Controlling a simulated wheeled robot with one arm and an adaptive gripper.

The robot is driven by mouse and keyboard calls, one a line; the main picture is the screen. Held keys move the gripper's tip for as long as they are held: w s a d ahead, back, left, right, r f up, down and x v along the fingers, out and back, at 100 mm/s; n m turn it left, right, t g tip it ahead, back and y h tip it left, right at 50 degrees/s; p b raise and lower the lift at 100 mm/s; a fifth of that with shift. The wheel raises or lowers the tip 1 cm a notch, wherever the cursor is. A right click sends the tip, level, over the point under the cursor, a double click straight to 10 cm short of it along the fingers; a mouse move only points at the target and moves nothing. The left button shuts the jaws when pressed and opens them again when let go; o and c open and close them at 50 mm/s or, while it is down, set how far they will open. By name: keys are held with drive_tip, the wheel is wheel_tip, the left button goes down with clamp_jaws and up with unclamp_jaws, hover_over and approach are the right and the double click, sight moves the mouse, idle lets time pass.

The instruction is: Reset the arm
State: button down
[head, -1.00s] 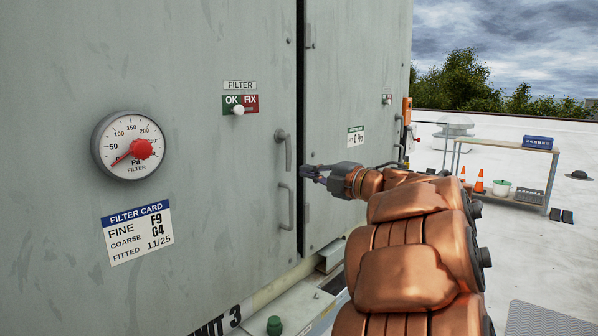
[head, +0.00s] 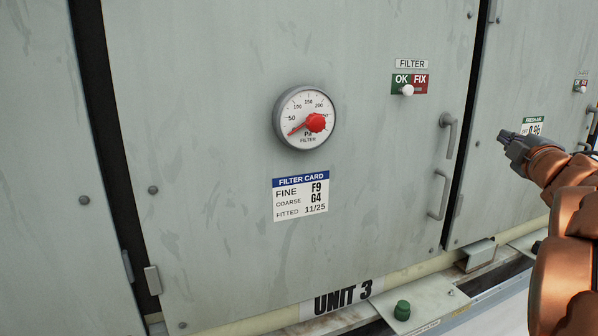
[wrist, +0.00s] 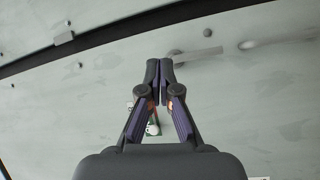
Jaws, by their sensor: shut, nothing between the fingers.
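My gripper (head: 504,137) is at the right of the head view, at the end of my copper-coloured arm, in front of the grey cabinet (head: 220,60). In the wrist view my gripper (wrist: 159,66) has its fingertips together with nothing between them. The cabinet's panel and door handles (wrist: 275,42) show behind the fingers. In the head view the gripper is apart from the door handles (head: 447,137).
An OK/FIX switch (head: 407,90) is up right. A ledge with a green cap (head: 402,310) runs below the cabinet.

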drive_tip(key=s+a+f+m+g+h+p, duration=0.2)
drive_tip(key=s+a+f+m+g+p, duration=0.1)
drive_tip(key=s+f+m+g, duration=0.4)
drive_tip(key=s+a+f+m+g+h+p, duration=0.1)
drive_tip(key=s+a+f+m+g+p, duration=0.1)
drive_tip(key=s+f+m+g, duration=0.5)
drive_tip(key=s+a+f+g+y+p, duration=0.1)
drive_tip(key=s+a+f+g+y, duration=0.1)
drive_tip(key=s+a+f, duration=0.2)
drive_tip(key=s+a+f+g+y+p, duration=0.1)
drive_tip(key=s+a+f, duration=0.3)
drive_tip(key=s+a, duration=0.5)
drive_tip(key=s+a+f+g+y+p, duration=0.1)
drive_tip(key=s+a+f, duration=0.4)
drive_tip(key=s, duration=0.8)
drive_tip(key=a+g+y, duration=0.1)
drive_tip(key=a+g, duration=0.1)
drive_tip(key=shift+n+g+y, duration=0.3)
drive_tip(key=shift+f, duration=0.1)
